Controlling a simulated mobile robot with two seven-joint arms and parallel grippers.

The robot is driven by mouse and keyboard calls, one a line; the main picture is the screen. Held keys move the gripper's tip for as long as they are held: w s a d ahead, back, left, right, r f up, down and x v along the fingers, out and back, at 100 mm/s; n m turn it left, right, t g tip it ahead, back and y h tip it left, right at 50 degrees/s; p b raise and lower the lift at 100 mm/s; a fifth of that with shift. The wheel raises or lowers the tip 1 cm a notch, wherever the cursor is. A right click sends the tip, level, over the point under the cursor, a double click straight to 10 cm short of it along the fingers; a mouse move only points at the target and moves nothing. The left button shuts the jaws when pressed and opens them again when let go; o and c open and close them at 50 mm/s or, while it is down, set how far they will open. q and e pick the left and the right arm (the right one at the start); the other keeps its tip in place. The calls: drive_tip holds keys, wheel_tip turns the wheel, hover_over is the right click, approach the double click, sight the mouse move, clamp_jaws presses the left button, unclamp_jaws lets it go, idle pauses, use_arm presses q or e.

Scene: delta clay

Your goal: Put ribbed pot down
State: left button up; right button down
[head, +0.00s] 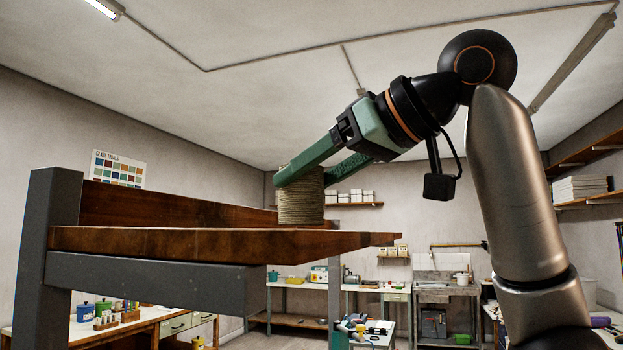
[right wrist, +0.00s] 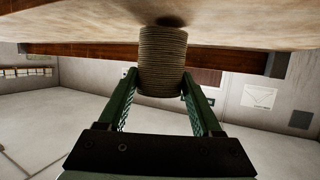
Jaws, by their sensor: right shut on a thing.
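The ribbed pot (head: 301,201) is a tan, ridged cylinder at the right part of a high wooden shelf (head: 180,243). It looks upright, with its base at the shelf surface. In the right wrist view the ribbed pot (right wrist: 163,62) sits between the two green fingers, close against the wood. My right gripper (head: 305,178) reaches in from the right, angled down, and is shut on the pot, one finger on each side. The exact contact under the pot is hard to see. My left gripper is in neither view.
The shelf has a raised back board (head: 160,208) and a dark grey metal frame (head: 150,277). Below and behind stand workbenches (head: 160,328) with jars and tools. A wall shelf (head: 355,204) holds white boxes.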

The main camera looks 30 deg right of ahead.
drive_tip(key=shift+f, duration=0.3)
drive_tip(key=shift+f, duration=0.1)
drive_tip(key=shift+f, duration=0.15)
drive_tip(key=shift+c, duration=0.3)
unclamp_jaws()
drive_tip(key=shift+r, duration=0.3)
drive_tip(key=b+v, duration=0.1)
drive_tip(key=v, duration=1.1)
